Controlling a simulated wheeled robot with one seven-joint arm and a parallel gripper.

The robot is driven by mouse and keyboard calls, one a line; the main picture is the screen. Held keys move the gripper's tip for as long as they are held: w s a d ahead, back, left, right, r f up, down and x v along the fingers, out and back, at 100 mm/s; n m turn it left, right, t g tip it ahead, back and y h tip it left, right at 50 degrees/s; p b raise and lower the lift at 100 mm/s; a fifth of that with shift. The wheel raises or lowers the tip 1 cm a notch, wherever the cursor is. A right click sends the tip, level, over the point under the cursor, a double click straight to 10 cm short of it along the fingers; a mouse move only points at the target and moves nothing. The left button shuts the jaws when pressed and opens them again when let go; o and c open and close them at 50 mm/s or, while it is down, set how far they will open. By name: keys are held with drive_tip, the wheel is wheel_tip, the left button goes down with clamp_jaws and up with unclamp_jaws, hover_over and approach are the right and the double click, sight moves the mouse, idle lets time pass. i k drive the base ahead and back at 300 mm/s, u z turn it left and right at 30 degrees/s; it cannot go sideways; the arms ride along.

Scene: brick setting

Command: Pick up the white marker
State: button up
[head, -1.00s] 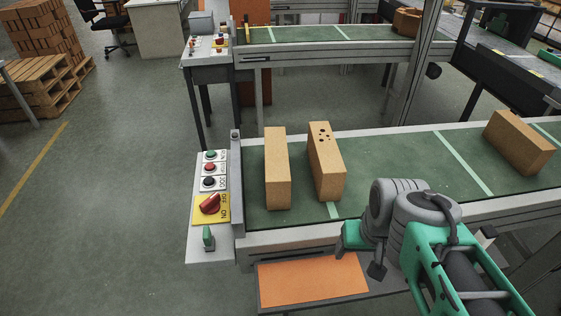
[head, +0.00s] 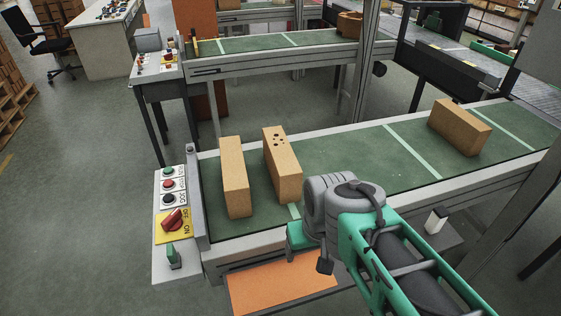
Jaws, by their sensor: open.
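A short white piece with a dark lower end, which looks like the white marker (head: 437,219), stands upright on a grey ledge in front of the conveyor, right of my arm. My gripper (head: 318,262) is left of it, near the conveyor's front edge and above the orange panel. My grey wrist and green arm hide much of the gripper. Its jaws are open, and a dark finger shows with nothing seen in it. The gripper and the marker are well apart.
A green-belted conveyor (head: 395,171) carries two upright tan bricks (head: 234,178) at left and another brick (head: 460,126) at right. A control panel (head: 161,205) with buttons and a red switch (head: 171,219) is at its left end. An orange panel (head: 255,290) lies in front. Open floor is at left.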

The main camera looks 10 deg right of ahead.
sight(439, 215)
drive_tip(key=z, duration=2.85)
drive_tip(key=i, duration=0.6)
drive_tip(key=u, duration=3.45)
